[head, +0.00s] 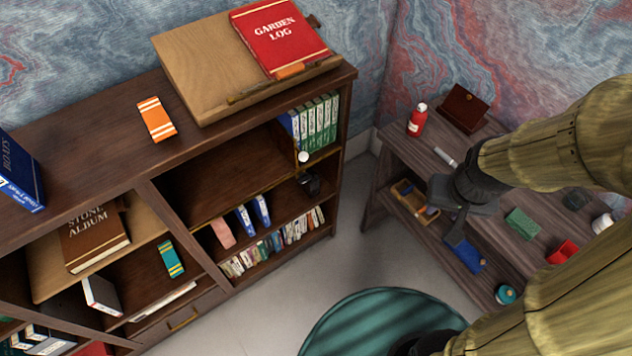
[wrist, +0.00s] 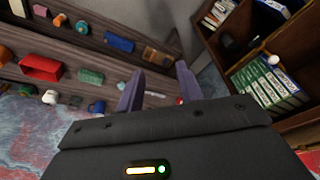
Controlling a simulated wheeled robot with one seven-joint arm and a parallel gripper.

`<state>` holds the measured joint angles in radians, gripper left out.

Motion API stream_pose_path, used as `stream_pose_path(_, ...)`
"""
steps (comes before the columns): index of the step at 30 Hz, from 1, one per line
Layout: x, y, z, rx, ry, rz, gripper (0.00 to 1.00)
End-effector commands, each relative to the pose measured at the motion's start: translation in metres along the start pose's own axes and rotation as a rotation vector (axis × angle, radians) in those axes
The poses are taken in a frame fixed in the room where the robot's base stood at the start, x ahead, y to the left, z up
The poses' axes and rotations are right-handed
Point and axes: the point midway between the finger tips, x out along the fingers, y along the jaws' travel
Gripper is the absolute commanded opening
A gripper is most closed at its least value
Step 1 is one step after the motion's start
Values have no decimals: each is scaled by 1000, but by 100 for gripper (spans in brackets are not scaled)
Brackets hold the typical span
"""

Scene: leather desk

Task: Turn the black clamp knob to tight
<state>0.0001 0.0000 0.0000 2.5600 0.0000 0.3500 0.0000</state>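A small black object (head: 312,183), which may be the clamp knob, sits at the right upright of the bookcase, below a white round knob (head: 303,157). In the wrist view a dark shape (wrist: 228,44) shows in the bookcase, and the white knob (wrist: 272,60) is near the green books. I cannot make out the knob's setting. My gripper (head: 448,218) is over the low wooden shelf unit, right of the bookcase and well apart from the black object.
The bookcase (head: 190,148) carries a slanted wooden stand with a red book (head: 280,38). Floor (head: 345,235) is clear between them.

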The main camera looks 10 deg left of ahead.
Motion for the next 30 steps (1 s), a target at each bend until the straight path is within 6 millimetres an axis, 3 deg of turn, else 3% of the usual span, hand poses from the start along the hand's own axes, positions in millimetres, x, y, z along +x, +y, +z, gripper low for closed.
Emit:
stream_pose_path(3, 0, 0, 0, 0, 0, 0, 36)
stream_pose_path(8, 7, 0, -2, -12, 10, 2, 64)
stream_pose_path(11, 25, -1, -10, -51, 42, 7, 64)
stream_pose_path(20, 127, -22, -57, -311, 274, -16, 64)
stream_pose_path(25, 182, -52, -74, -467, 433, -85, 64)
stream_pose_path(30, 231, -91, -78, -592, 594, -192, 64)
